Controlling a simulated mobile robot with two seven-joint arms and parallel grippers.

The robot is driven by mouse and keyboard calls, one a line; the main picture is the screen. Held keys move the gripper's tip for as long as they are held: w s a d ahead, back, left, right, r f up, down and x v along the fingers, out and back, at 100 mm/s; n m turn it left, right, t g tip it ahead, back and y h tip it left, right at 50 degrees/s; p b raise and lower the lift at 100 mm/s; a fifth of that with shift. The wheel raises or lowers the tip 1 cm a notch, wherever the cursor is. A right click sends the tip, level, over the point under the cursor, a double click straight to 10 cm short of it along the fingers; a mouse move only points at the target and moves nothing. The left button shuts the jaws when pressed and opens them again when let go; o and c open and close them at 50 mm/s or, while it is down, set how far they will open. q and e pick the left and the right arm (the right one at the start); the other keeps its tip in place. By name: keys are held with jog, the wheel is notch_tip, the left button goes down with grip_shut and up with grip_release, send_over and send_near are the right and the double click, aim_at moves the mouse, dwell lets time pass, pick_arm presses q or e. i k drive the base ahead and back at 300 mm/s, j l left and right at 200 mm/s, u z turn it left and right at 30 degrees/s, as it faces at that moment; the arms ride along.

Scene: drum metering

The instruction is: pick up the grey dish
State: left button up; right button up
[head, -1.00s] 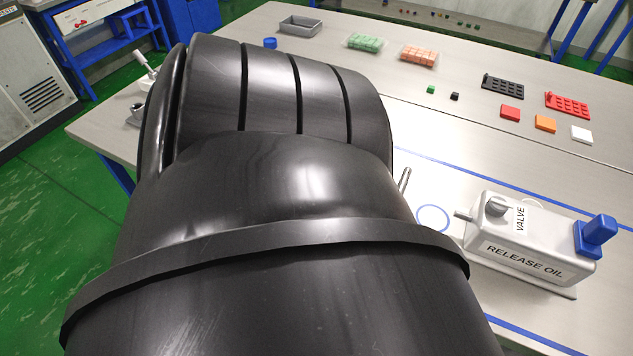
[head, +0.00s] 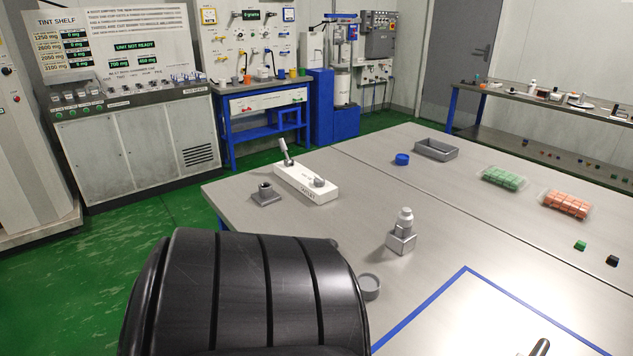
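A small round grey dish (head: 369,287) sits on the table, just right of the large black arm part that fills the lower left of the head view. Its left edge is close to or partly behind that arm part. I see neither of my grippers, so nothing shows at the dish.
A blue outline (head: 420,309) marks the right front. Bare tabletop lies between.

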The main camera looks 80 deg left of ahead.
aim_at(370, 284)
jog(key=u, duration=0.45)
jog(key=i+u, duration=0.1)
jog(key=u, duration=0.8)
jog(key=i+u, duration=0.1)
jog(key=u, duration=0.8)
jog(key=i+l, duration=0.05)
